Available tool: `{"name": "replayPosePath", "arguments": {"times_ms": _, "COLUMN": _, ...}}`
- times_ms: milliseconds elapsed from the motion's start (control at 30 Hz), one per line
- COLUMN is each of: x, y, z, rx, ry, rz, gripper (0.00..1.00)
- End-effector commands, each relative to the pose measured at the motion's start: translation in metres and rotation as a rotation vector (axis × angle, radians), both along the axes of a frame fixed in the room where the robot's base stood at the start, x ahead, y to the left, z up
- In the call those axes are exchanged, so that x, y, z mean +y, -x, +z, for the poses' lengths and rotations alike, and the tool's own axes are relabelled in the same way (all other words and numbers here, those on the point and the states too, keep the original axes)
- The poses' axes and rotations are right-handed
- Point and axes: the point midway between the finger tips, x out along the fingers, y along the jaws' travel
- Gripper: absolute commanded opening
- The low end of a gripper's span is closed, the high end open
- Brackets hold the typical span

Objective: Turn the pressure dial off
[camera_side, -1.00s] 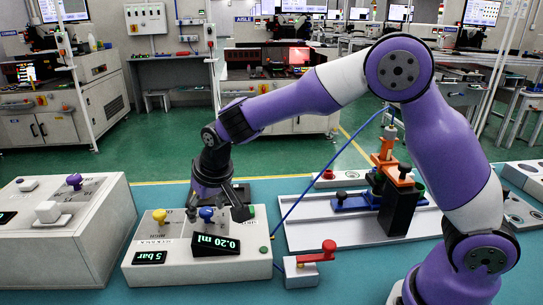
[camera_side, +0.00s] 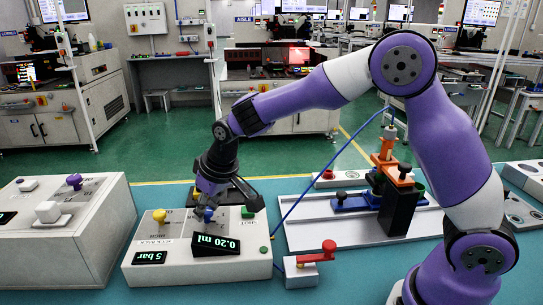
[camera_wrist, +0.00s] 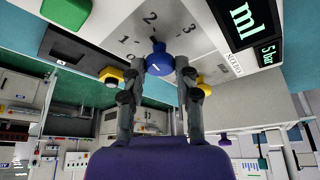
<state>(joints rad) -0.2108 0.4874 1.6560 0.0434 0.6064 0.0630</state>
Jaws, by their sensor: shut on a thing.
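A white control box (camera_side: 155,273) stands on the teal table, with a "0.20 ml" display (camera_side: 215,245) and a "5 bar" display (camera_side: 150,257). A blue dial (camera_wrist: 160,62) on its top has a scale numbered 1, 2, 3 around it in the wrist view. My gripper (camera_wrist: 162,72) is shut on the blue dial, one finger on each side. I cannot read the dial's label.
Another white box (camera_side: 60,250) with a purple knob (camera_side: 74,181) stands at the left. A small box with a red lever (camera_side: 318,252) is right of the control box. A fixture with an orange clamp (camera_side: 392,166) stands on a metal plate behind. A blue cable crosses nearby.

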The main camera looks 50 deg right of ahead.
Motion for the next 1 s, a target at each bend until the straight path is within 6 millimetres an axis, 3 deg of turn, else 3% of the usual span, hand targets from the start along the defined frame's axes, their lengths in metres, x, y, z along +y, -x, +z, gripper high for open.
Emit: {"name": "replayPosePath", "arguments": {"times_ms": 1000, "x": -0.0070, "y": -0.0049, "z": -0.0028, "rx": 0.001, "ry": -0.001, "rz": 0.961, "gripper": 0.00}}
